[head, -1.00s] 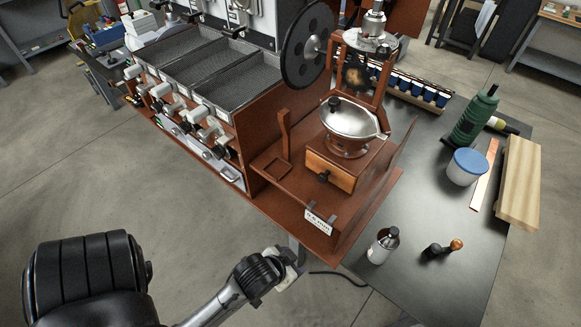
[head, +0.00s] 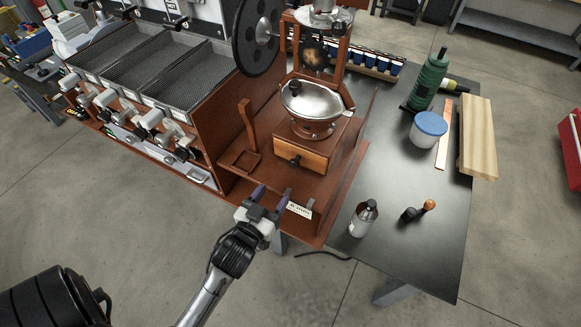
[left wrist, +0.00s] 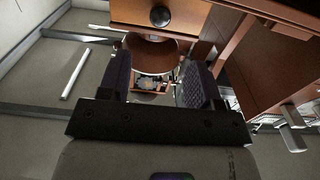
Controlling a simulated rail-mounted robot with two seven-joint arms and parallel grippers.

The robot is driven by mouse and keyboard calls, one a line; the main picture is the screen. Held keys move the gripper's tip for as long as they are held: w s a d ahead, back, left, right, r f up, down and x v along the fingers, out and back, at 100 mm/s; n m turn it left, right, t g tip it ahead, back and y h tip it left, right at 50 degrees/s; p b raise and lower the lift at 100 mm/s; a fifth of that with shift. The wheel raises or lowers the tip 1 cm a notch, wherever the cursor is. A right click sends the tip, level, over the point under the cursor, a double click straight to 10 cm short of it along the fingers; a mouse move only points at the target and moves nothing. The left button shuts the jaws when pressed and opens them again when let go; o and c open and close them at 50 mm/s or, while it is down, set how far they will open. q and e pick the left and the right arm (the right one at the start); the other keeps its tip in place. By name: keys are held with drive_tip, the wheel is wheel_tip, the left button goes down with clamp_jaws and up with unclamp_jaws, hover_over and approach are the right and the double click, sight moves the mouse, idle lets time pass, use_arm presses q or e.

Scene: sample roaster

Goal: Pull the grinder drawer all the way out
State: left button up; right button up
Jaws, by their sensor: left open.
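The grinder drawer (head: 301,156) is a light wooden front with a dark round knob (head: 294,162), low in the brown grinder box (head: 340,143). It looks shut. The drawer front (left wrist: 185,13) and knob (left wrist: 160,16) also show at the top of the left wrist view. My left gripper (head: 272,194) is open and empty, in front of the drawer and near the front edge of the brown base. In the left wrist view its fingers (left wrist: 156,72) are spread apart, with the knob beyond them and not touching. My right gripper is not in view.
A small white label (head: 299,210) is at the base's front edge. A bottle (head: 363,219) and a tamper (head: 418,211) stand on the dark table to the right.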

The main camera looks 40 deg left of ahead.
sight(293, 165)
use_arm(q)
drive_tip(key=b+x, duration=0.1)
drive_tip(key=x, duration=0.9)
drive_tip(key=shift+w, duration=0.15)
clamp_jaws()
